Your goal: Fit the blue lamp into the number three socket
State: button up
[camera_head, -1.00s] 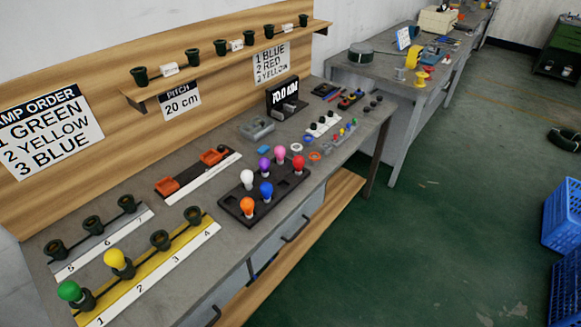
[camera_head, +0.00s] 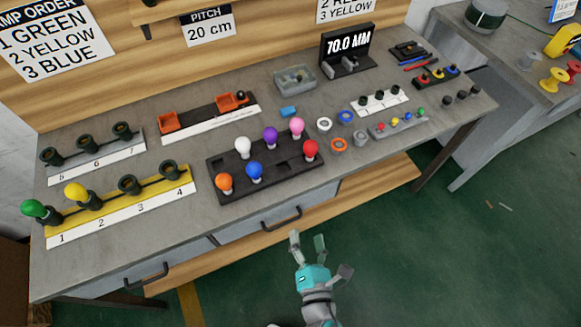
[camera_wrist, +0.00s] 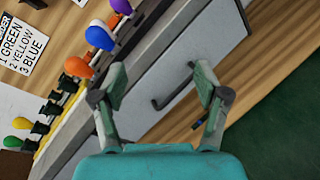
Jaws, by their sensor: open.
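The blue lamp (camera_head: 254,171) stands upright in the front row of the black lamp tray (camera_head: 222,203), right of the orange lamp (camera_head: 224,183). It also shows in the wrist view (camera_wrist: 99,36). The number three socket (camera_head: 129,185) on the yellow strip is empty. On that strip, a green lamp (camera_head: 34,209) is in socket one and a yellow lamp (camera_head: 76,194) is in socket two. Socket four (camera_head: 170,170) is empty. My gripper (camera_head: 308,240) is open and empty, in front of the bench and apart from the lamps; it also shows in the wrist view (camera_wrist: 160,88).
White, purple, pink and red lamps share the tray. A white strip (camera_head: 97,166) with empty sockets lies behind the yellow one. Rings and small parts lie to the right. Drawer handles (camera_head: 281,220) stick out at the bench front. A sign (camera_head: 57,38) lists the lamp order, with 3 blue.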

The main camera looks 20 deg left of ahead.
aim_at(255, 176)
jog(key=w+a+r+n, duration=0.1)
jog(key=a+n, duration=0.2)
jog(key=a, duration=0.2)
jog(key=w+a+r+n+y, duration=0.1)
jog(key=w+a+r+n, duration=0.1)
jog(key=a, duration=0.4)
jog(key=w+a+r+n+y, duration=0.1)
jog(key=w+a+n, duration=0.1)
jog(key=a+n, duration=0.2)
jog(key=shift+w+a+r, duration=0.2)
jog(key=shift+a+r, duration=0.05)
jog(key=shift+a, duration=0.4)
jog(key=shift+x, duration=3.25)
jog(key=shift+s, duration=0.1)
jog(key=c, duration=1.2)
jog(key=shift+o, duration=0.2)
jog(key=shift+r, duration=0.1)
